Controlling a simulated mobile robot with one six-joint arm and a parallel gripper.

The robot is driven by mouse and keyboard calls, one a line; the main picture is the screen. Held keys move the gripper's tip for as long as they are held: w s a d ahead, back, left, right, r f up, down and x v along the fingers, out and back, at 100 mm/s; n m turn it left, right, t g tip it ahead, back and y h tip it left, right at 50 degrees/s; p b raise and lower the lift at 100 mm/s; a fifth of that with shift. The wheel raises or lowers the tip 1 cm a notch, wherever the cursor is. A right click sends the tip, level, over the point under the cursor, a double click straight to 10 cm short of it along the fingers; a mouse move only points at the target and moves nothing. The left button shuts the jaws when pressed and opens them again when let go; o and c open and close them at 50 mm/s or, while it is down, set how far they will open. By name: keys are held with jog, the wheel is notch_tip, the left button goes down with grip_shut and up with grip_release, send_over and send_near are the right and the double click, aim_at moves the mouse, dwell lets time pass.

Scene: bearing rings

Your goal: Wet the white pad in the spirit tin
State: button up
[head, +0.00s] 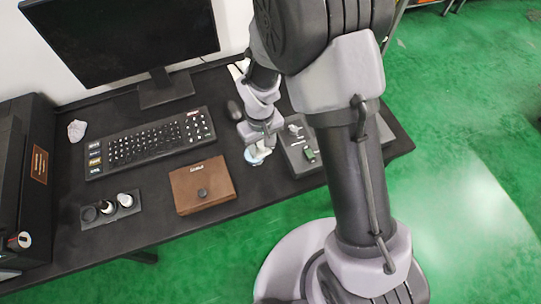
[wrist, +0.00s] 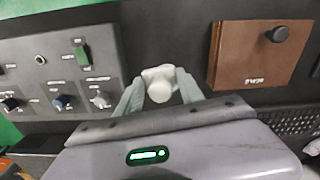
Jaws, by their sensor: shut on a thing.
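My gripper (head: 262,146) is over the desk, between the brown box and the control panel, pointing down. In the wrist view its two grey-green fingers (wrist: 160,92) are shut on a white piece (wrist: 160,80) with a rounded end. I cannot tell for sure that this piece is the white pad. In the head view a small pale blue round thing (head: 253,158) shows at the fingertips, partly hidden by them. I cannot tell whether it is the spirit tin, or whether the held piece touches it.
The brown box (head: 203,187) with a dark knob lies left of my gripper, and the control panel (head: 298,150) with a green switch lies right. A holder (head: 111,211) with three round items, a keyboard (head: 149,143) and a mouse (head: 235,110) are also on the black desk.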

jog(key=w+f+b, duration=0.1)
jog(key=f, duration=0.1)
jog(key=w+a+f+b, duration=0.1)
jog(key=f+b, duration=0.1)
jog(key=w+a+f+b, duration=0.1)
jog(key=f, duration=0.1)
jog(key=shift+w+a+f+b, duration=0.25)
jog(key=shift+w+b, duration=0.05)
jog(key=shift+w, duration=0.1)
jog(key=shift+s+f+b, duration=0.1)
jog(key=shift+f+b, duration=0.35)
jog(key=shift+f, duration=0.1)
dwell(1.5)
notch_tip(320, 180, up, 7)
jog(key=p, duration=0.5)
dwell(0.6)
